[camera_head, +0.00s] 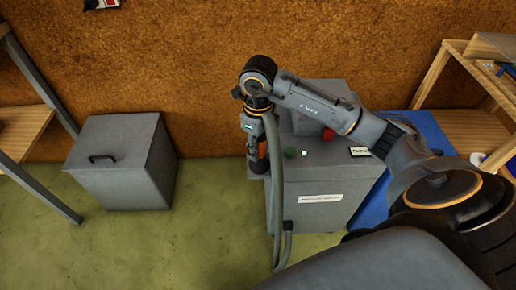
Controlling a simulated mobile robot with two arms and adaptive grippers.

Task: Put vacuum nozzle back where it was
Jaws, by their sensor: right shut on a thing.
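My right gripper (254,128) points down at the left side of a grey cabinet-like machine (325,188). It is shut on the vacuum nozzle (258,166), whose dark lower end shows below the fingers, beside the machine's upper left edge. An orange part shows just next to the nozzle. I cannot tell whether the nozzle touches the machine or a holder there. A grey hose (276,190) runs from near the gripper down the machine's left front and bends near the floor. The wrist and hose hide part of the grip. My left gripper is not in view.
The machine's top has a green button (304,153), a red part (328,134) and a small label. A grey lidded box (122,163) stands at the left on green floor. The floor left of the machine is clear.

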